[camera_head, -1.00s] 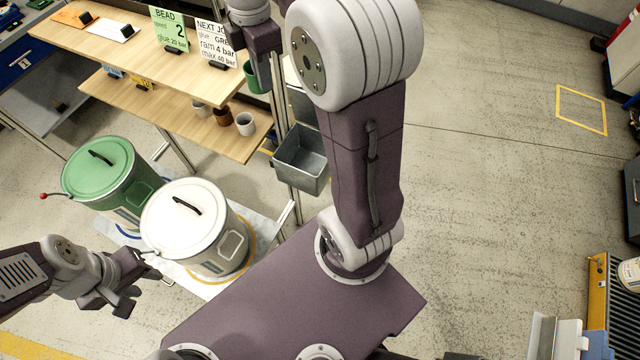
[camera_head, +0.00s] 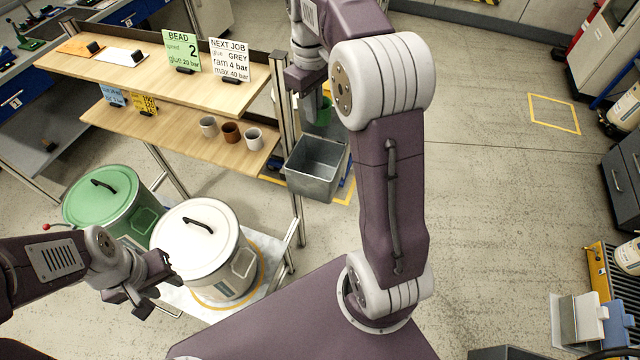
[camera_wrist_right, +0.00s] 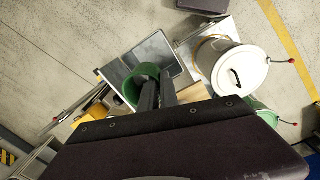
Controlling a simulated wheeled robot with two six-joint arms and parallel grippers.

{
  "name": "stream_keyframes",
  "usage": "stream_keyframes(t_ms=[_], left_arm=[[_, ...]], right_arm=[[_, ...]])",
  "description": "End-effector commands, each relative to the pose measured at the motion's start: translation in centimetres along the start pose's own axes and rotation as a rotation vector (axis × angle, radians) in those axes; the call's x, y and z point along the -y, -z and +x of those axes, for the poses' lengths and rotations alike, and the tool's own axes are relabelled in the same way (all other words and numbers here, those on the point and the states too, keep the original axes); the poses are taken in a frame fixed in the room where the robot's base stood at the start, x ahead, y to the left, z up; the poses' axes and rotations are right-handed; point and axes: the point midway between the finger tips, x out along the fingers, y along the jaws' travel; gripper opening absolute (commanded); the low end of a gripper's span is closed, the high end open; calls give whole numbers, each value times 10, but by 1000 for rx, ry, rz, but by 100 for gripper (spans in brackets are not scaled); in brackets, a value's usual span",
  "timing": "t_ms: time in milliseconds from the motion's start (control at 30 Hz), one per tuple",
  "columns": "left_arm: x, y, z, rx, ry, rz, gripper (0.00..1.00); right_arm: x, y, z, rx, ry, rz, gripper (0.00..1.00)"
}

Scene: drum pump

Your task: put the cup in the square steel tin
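The green cup (camera_head: 323,113) is in my right gripper (camera_head: 311,112), near the far side of the square steel tin (camera_head: 312,185) in the head view. In the right wrist view the fingers (camera_wrist_right: 156,95) are shut on the cup's wall, and the cup (camera_wrist_right: 133,84) overlaps the edge of the tin (camera_wrist_right: 158,50). The cup is outside the tin or above it; its exact height is unclear. The visible part of the tin's inside looks empty. My left gripper (camera_head: 147,287) is open and empty, beside the white drum.
A wooden shelf rack (camera_head: 190,135) stands left of the tin, with grey and brown cups (camera_head: 231,132) near its lower shelf's end. A rack post (camera_head: 283,100) is close to my right gripper. A white drum (camera_head: 195,245) and green drum (camera_head: 100,200) stand below.

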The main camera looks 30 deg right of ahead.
Motion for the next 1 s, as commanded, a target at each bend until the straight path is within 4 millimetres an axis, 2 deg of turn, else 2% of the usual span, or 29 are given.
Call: stream_keyframes(t_ms=[33,200,333,667,1000], left_arm=[[0,-1,8,0,0,0,37],[0,-3,26,0,0,0,37],[1,-3,32,0,0,0,37],[1,-4,34,0,0,0,37],[1,-4,34,0,0,0,37]], right_arm=[[-4,3,19,7,1,87,0],[-17,14,77,21,-3,419,0],[-22,16,106,23,-6,560,0],[-24,17,129,26,-7,629,0],[-20,16,232,30,-7,627,0]])
